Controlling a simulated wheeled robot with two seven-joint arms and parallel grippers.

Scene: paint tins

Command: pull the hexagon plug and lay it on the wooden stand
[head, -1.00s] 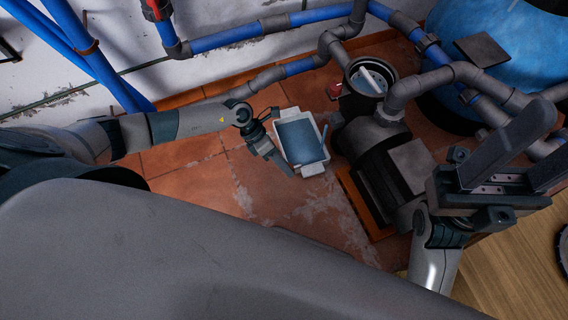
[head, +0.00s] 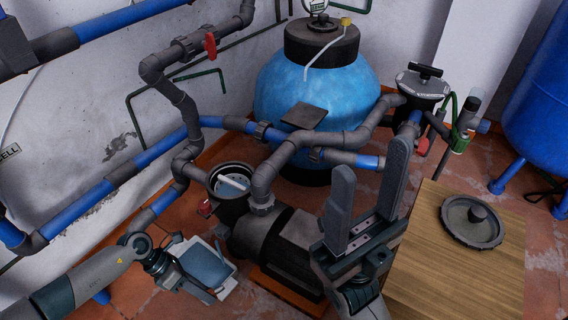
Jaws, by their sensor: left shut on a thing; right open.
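I cannot make out a hexagon plug. The wooden stand (head: 450,285) is at the lower right in the head view, with a dark round lid (head: 472,222) with a central knob on it. My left gripper (head: 207,292) is low at the left edge of a white-rimmed tray (head: 208,264) with a blue-grey face, and appears shut on that edge; its fingertips are small and partly hidden. My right gripper (head: 371,157) is open and empty, fingers pointing up, left of the stand and in front of the pump.
The dark pump (head: 285,240) stands mid-floor, with its uncovered strainer pot (head: 233,180) holding a white-handled basket. Grey and blue pipes and a blue tank (head: 315,95) lie behind. A valve head (head: 423,85) stands behind the stand. The stand's front part is clear.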

